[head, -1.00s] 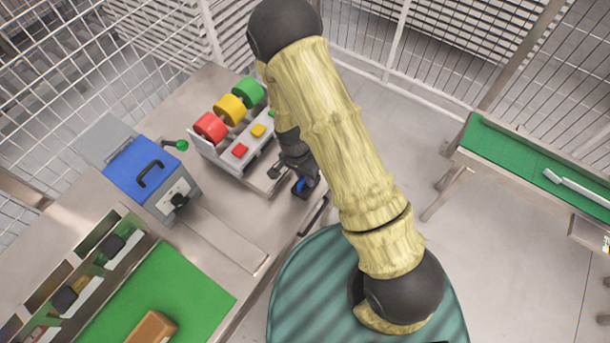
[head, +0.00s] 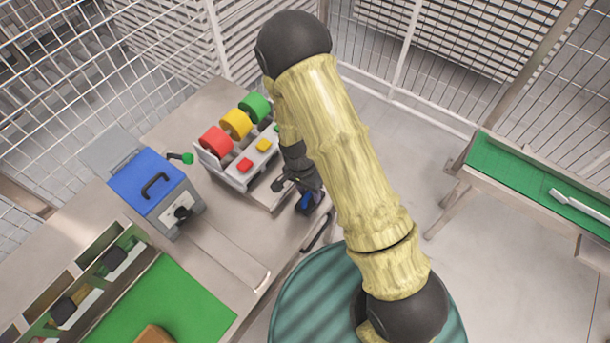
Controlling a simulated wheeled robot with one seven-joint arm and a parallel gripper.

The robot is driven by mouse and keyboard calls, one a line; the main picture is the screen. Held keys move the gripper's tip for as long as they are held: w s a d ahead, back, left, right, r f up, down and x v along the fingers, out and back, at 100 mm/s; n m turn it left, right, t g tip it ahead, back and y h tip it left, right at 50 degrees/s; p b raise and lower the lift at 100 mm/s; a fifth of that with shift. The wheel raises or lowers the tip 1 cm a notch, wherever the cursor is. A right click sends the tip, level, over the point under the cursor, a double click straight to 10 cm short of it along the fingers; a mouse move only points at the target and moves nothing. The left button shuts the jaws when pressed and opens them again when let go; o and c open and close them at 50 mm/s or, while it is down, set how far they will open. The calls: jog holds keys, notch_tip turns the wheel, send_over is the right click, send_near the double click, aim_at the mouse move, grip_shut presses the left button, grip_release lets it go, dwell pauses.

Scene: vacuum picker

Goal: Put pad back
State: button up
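My gripper (head: 305,203) is at the end of the arm, over the right edge of the steel table, just right of the grey rack. It is small, dark and partly behind my arm. A small blue piece (head: 306,201) shows at its tip. I cannot tell whether this is the pad, or whether the fingers are shut on it. The grey rack (head: 224,171) carries a red roll (head: 215,140), a yellow roll (head: 236,123) and a green roll (head: 254,108) above small coloured blocks. No other thing is clearly a pad.
A blue-lidded box (head: 148,185) with a black handle stands left of the rack. A compartment tray (head: 80,278) and green mat (head: 165,300) lie at lower left, with a brown block (head: 153,335). A green-topped table (head: 520,172) holds a white tool (head: 580,203). Wire fencing surrounds the cell.

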notch_tip(320, 180, up, 11)
jog(key=w+a+b, duration=0.1)
jog(key=b, duration=0.1)
jog(key=shift+a+b, duration=0.35)
jog(key=shift+b, duration=0.05)
jog(key=shift+w+d+r, duration=0.1)
dwell(0.4)
jog(key=s+d+r+n+t+y, duration=0.1)
jog(key=s+d+r+n+t, duration=0.1)
jog(key=d+r, duration=0.3)
jog(key=s+d+r+n+t, duration=0.2)
jog(key=s+d+r+n, duration=0.3)
jog(key=d, duration=0.3)
jog(key=shift+s+d+r+n+y, duration=0.15)
jog(key=shift+d+r+n+y, duration=0.15)
jog(key=shift+y, duration=0.1)
dwell(0.4)
